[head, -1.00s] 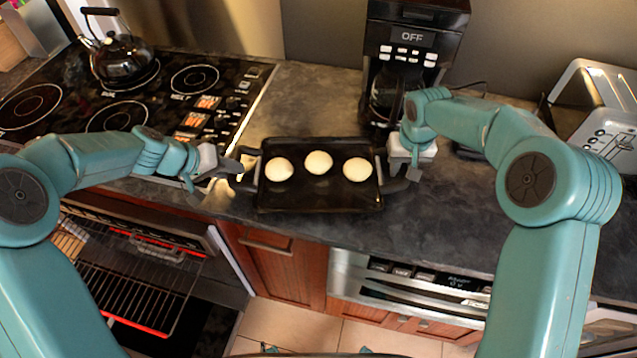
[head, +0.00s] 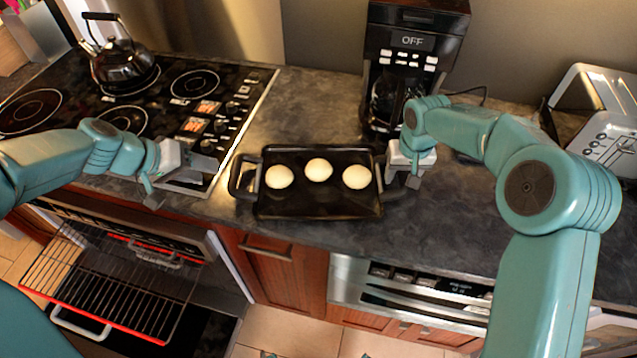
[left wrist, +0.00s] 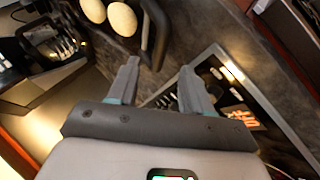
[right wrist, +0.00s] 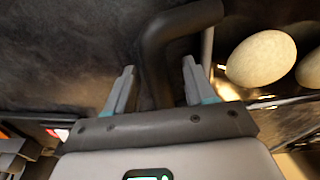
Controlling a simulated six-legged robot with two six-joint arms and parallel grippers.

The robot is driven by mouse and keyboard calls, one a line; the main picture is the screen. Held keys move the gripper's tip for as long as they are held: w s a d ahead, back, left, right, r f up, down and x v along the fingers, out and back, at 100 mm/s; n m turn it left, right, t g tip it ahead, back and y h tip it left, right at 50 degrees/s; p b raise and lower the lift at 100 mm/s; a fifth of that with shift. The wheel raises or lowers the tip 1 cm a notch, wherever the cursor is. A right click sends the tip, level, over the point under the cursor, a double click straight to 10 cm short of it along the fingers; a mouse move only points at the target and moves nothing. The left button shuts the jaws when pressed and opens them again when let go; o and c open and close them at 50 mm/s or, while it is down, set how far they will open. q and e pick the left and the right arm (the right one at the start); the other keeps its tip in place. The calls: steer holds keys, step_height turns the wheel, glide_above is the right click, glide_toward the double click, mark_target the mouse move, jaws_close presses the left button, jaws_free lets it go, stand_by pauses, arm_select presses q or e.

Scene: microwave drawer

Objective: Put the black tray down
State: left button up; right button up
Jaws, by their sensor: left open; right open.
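The black tray (head: 320,204) rests on the dark countertop, in front of the coffee maker. It holds three pale round buns (head: 318,169) and has a loop handle at each end. My left gripper (head: 178,186) is open and empty, left of the tray and apart from its left handle (head: 243,176). In the left wrist view the left fingers (left wrist: 158,80) are spread, with the handle beyond them. My right gripper (head: 402,178) is at the tray's right handle; in the right wrist view its open fingers (right wrist: 160,85) stand on either side of that handle (right wrist: 157,50).
A black coffee maker (head: 412,60) stands behind the tray. A stovetop with a kettle (head: 122,62) is at left, a toaster (head: 600,120) at right. Below left, an oven is open with its rack (head: 115,285) out. The counter right of the tray is clear.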

steer(key=shift+r, duration=0.45)
steer(key=r, duration=0.3)
steer(key=s+r, duration=0.1)
steer(key=r, duration=0.5)
steer(key=shift+s+r, duration=0.15)
steer(key=shift+r, duration=0.25)
arm_select(q)
steer(key=v, duration=0.3)
steer(key=shift+a+r, duration=0.1)
arm_select(e)
steer(key=shift+s+r, duration=0.1)
steer(key=shift+r, duration=0.5)
arm_select(q)
steer(key=shift+s, duration=0.15)
